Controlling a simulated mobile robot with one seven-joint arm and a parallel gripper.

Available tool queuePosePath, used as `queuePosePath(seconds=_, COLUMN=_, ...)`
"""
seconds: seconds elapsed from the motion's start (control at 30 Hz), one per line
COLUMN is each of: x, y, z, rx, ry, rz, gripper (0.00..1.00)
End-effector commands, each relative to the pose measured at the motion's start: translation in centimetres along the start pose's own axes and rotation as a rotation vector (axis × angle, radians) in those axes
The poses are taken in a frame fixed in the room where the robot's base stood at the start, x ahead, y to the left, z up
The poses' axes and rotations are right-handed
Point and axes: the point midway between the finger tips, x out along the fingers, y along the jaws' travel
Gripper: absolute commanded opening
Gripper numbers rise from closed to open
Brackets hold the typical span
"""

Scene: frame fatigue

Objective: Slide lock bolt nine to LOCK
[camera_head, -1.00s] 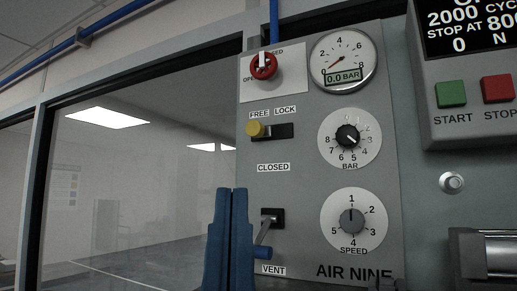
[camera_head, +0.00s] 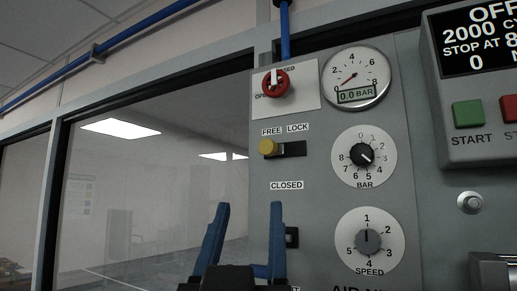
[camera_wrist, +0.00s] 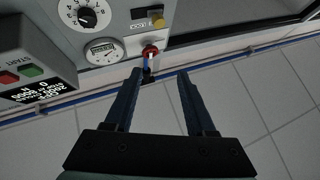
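The lock bolt is a yellow knob (camera_head: 268,147) at the left end of a dark horizontal slot (camera_head: 293,149), under the FREE label; the LOCK label (camera_head: 297,128) is above the right end. It also shows in the wrist view as a yellow knob (camera_wrist: 158,21) near the top. My gripper (camera_head: 250,208) is below the knob in the head view, its two blue fingers apart with nothing between them. In the wrist view my gripper (camera_wrist: 158,73) is also open and empty, and apart from the knob.
A red valve handle (camera_head: 275,84) is above the bolt, with a gauge (camera_head: 357,77) to its right. BAR (camera_head: 364,156) and SPEED (camera_head: 369,242) dials are on the right of the panel. A control box (camera_head: 478,100) projects further right. A window (camera_head: 160,190) is on the left.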

Motion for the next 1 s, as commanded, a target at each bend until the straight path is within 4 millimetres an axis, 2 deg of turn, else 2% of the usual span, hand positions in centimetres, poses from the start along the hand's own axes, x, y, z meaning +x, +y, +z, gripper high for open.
queuePosePath(seconds=0.03, x=3.2, y=-0.7, z=-0.1, rx=-0.037, ry=-0.047, rz=0.024, gripper=0.67)
queuePosePath(seconds=0.07, x=4.5, y=-1.0, z=0.3, rx=-0.063, ry=-0.077, rz=0.044, gripper=0.72)
queuePosePath(seconds=0.1, x=6.3, y=-1.3, z=0.7, rx=-0.099, ry=-0.115, rz=0.069, gripper=0.72)
queuePosePath(seconds=0.2, x=9.8, y=-2.1, z=1.2, rx=-0.184, ry=-0.196, rz=0.131, gripper=0.72)
queuePosePath(seconds=0.3, x=12.3, y=-2.6, z=1.3, rx=-0.258, ry=-0.255, rz=0.187, gripper=0.72)
queuePosePath(seconds=0.4, x=13.7, y=-2.9, z=1.1, rx=-0.310, ry=-0.291, rz=0.228, gripper=0.72)
queuePosePath(seconds=0.67, x=15.6, y=-2.6, z=1.1, rx=-0.349, ry=-0.315, rz=0.259, gripper=0.72)
queuePosePath(seconds=1.0, x=21.8, y=-0.6, z=2.6, rx=-0.349, ry=-0.317, rz=0.258, gripper=0.72)
